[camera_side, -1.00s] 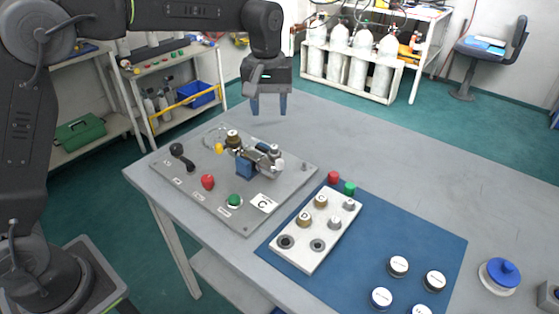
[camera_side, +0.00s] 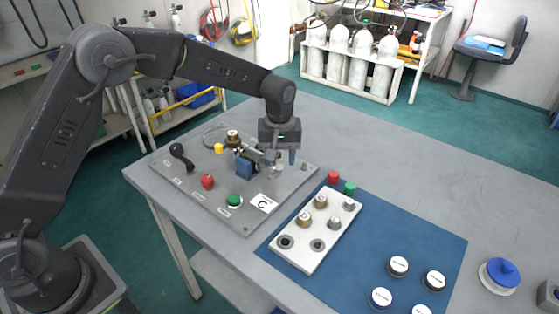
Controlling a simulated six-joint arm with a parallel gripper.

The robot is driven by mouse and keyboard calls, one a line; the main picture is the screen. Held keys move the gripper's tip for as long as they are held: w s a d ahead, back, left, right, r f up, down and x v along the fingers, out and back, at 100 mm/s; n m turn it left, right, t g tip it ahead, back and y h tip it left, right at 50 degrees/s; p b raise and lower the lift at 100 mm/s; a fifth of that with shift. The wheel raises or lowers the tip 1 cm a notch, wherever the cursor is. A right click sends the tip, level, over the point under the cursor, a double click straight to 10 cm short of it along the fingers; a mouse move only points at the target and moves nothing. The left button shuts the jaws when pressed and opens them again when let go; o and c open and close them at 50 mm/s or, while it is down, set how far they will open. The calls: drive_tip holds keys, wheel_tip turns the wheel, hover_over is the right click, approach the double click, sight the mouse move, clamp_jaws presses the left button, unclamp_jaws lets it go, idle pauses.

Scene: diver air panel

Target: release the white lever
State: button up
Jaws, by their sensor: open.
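My gripper (camera_side: 280,158) points down at the right end of the grey panel (camera_side: 215,216), its fingers apart. It is over the end of a fitting with a blue block (camera_side: 246,166) and grey metal parts. I cannot clearly make out a white lever; the gripper hides part of this fitting. A pale part shows low near the fingers, and I cannot tell whether they touch it.
The panel also bears a black-knobbed lever (camera_side: 177,150), a red knob (camera_side: 208,182), a green button (camera_side: 234,200) and a yellow knob (camera_side: 219,148). A white plate (camera_side: 304,255) with fittings lies on the blue mat (camera_side: 385,240). The table's back right is clear.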

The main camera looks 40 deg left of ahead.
sight(281, 161)
drive_tip(key=shift+f, duration=0.75)
drive_tip(key=shift+c, duration=0.3)
clamp_jaws()
drive_tip(key=shift+w+d+n, duration=0.15)
drive_tip(key=shift+w+n, duration=0.1)
drive_tip(key=shift+n, duration=0.35)
drive_tip(key=shift+o, duration=0.3)
unclamp_jaws()
drive_tip(key=shift+r, duration=0.1)
wheel_tip(281, 161, up, 14)
drive_tip(key=shift+s, duration=0.1)
